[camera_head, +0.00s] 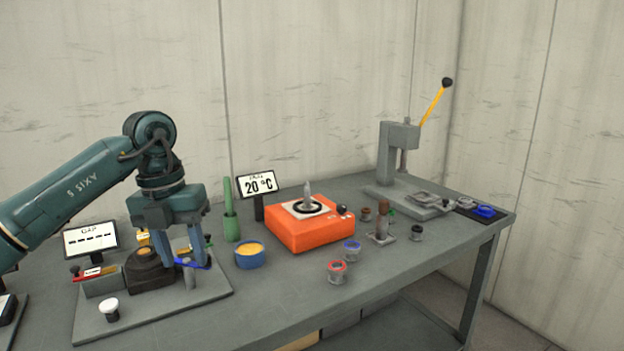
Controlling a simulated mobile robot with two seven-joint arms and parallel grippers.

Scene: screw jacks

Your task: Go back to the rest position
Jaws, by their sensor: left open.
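My left arm comes in from the left, and my left gripper (183,258) points down over the grey fixture plate (205,292) at the table's left. Its fingers are apart, so it is open. The fingertips are close to a blue piece (194,263) on a small grey post and beside a dark round block (150,270). I cannot tell whether they touch either. The fingers hide part of the pieces behind them. My right gripper is not in view.
An orange heater (309,235) with a 20 °C display (258,184) stands mid-table. A blue bowl (250,258), a green holder (232,225) and several small parts surround it. A grey lever press (398,160) is at the back right. A gap display (90,238) stands left. The table's front middle is clear.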

